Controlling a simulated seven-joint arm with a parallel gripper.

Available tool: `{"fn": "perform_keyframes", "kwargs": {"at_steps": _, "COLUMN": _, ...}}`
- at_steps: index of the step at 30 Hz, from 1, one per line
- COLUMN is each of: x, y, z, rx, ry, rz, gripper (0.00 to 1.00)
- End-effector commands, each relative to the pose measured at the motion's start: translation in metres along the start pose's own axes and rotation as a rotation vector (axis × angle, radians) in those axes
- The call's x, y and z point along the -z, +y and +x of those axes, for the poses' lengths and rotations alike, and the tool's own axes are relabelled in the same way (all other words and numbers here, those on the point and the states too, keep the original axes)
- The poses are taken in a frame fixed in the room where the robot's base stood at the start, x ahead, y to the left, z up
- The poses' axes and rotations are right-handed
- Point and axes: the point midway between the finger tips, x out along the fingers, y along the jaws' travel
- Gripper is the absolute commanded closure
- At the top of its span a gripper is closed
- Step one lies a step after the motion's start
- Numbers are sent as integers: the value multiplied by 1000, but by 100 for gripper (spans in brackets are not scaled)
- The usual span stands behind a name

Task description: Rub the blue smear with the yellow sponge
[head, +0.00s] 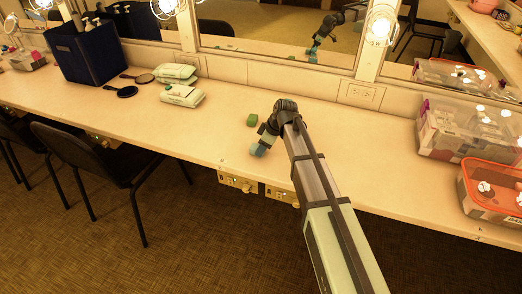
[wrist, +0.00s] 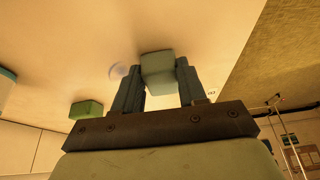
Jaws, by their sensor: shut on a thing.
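My gripper (head: 263,143) is low over the counter near its front edge, shut on a pale blue-green block (head: 257,151). In the wrist view the block (wrist: 158,66) sits between both fingers, at or just above the counter; I cannot tell if it touches. A faint blue smear (wrist: 117,70) shows on the counter just left of the fingers in the wrist view. A green block (head: 252,120) lies behind my gripper, and it also shows in the wrist view (wrist: 87,109). No block looks clearly yellow.
A clear box (head: 455,130) and an orange-rimmed box (head: 490,190) stand right. Mirrors line the back.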

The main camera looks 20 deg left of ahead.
Motion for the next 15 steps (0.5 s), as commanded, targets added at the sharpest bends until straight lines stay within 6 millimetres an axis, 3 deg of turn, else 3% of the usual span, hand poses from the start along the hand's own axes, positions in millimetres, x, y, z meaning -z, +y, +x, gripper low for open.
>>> {"fn": "perform_keyframes", "kwargs": {"at_steps": 15, "x": 1, "y": 50, "z": 1, "rx": -1, "ry": 0, "rz": 0, "gripper": 92}}
